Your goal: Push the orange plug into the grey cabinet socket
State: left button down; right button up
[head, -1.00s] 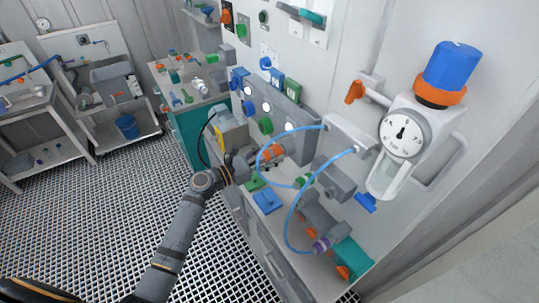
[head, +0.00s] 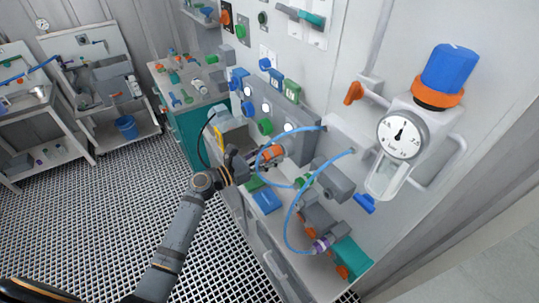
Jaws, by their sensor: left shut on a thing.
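My left gripper (head: 250,162) reaches in from the left over the front of the bench and is shut on the orange plug (head: 271,153). The plug is held just above the bench, in front of the grey panel, beside a blue looped hose. The fingertips are small and partly hidden by the wrist. I cannot tell which opening is the grey cabinet socket, or whether the plug touches it. The grey panel (head: 289,118) behind bears blue and green fittings and round white ports. My right gripper is not in view.
Blue hoses (head: 291,211) loop close to the right of the plug. A blue block (head: 266,201) lies in front on the bench. A pressure gauge (head: 402,136) with a blue-capped regulator is on the wall at right. The grated floor at left is clear.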

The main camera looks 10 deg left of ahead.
pick_arm(q)
jog(key=shift+p, duration=0.35)
dwell(0.7)
jog(key=shift+w+d, duration=0.35)
jog(key=shift+w, duration=0.05)
dwell(0.6)
jog(key=c, duration=0.6)
grip_release()
jog(key=shift+s+a+f, duration=0.1)
jog(key=shift+s+a, duration=0.1)
jog(key=shift+a, duration=0.05)
jog(key=v, duration=1.1)
jog(key=shift+s, duration=0.1)
